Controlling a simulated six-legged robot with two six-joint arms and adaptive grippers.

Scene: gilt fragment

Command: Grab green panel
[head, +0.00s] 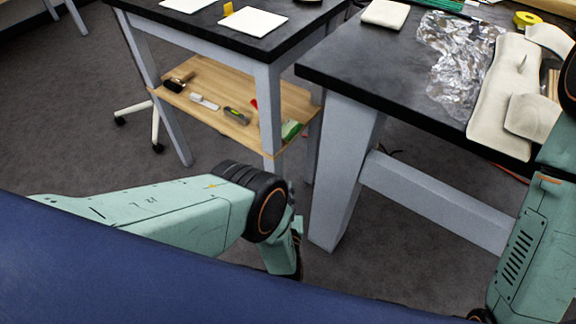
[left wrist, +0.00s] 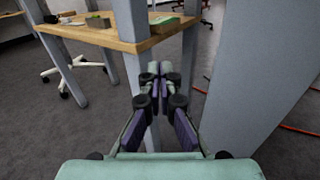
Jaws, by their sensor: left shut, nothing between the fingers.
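A flat green piece (head: 447,5), possibly the green panel, lies at the top edge of the head view on the right-hand dark table, partly cut off. Another green object (head: 291,130) lies on the wooden lower shelf of the left table; a green block also shows on that shelf in the left wrist view (left wrist: 98,22). I cannot tell which is the panel. My left gripper (left wrist: 153,72) is shut and empty, in front of the table legs and apart from both green things. In the head view it is mostly hidden behind my arm. My right gripper is out of view.
The dark table (head: 345,68) at right holds crumpled clear plastic (head: 455,60), pale padded pieces (head: 500,95) and yellow tape (head: 527,19). The wooden shelf (head: 215,108) holds several small tools. Grey table legs (head: 345,170) stand close to my left arm. Open floor lies at left.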

